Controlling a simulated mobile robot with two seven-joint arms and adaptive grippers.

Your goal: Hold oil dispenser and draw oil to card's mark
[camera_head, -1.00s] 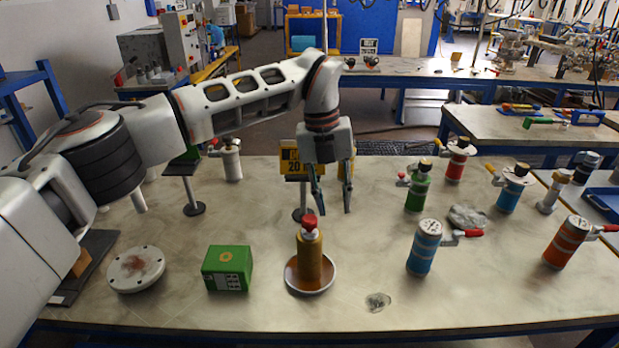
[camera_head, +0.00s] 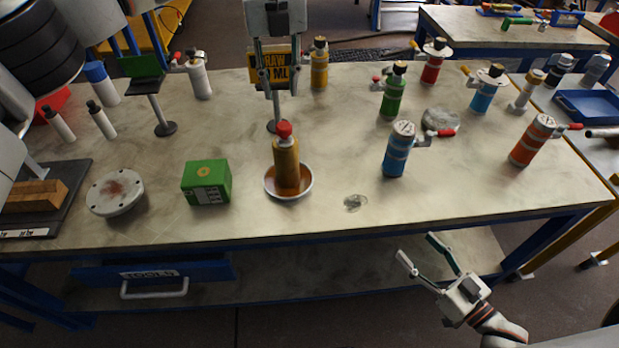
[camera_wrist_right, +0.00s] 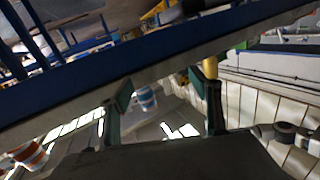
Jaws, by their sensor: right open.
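An amber bottle with a red cap (camera_head: 286,165) stands upright in a shallow brown dish (camera_head: 300,191); it may be the oil dispenser. A yellow card (camera_head: 256,66) on a stand reads "DRAW" and "ML", its number partly hidden by my left gripper. My left gripper (camera_head: 280,94) points down, open and empty, appearing above the bottle and in front of the card. My right gripper (camera_head: 417,247) is open and empty, off the table's front edge at the lower right. Its fingers also show in the right wrist view (camera_wrist_right: 166,96).
A green box (camera_head: 207,183) and a round flanged lid (camera_head: 115,192) lie left of the dish. Blue (camera_head: 398,150), green (camera_head: 392,95) and orange (camera_head: 532,140) vessels stand to the right. A yellow vessel (camera_head: 319,68) stands beside the card. A small puddle (camera_head: 355,203) lies right of the dish.

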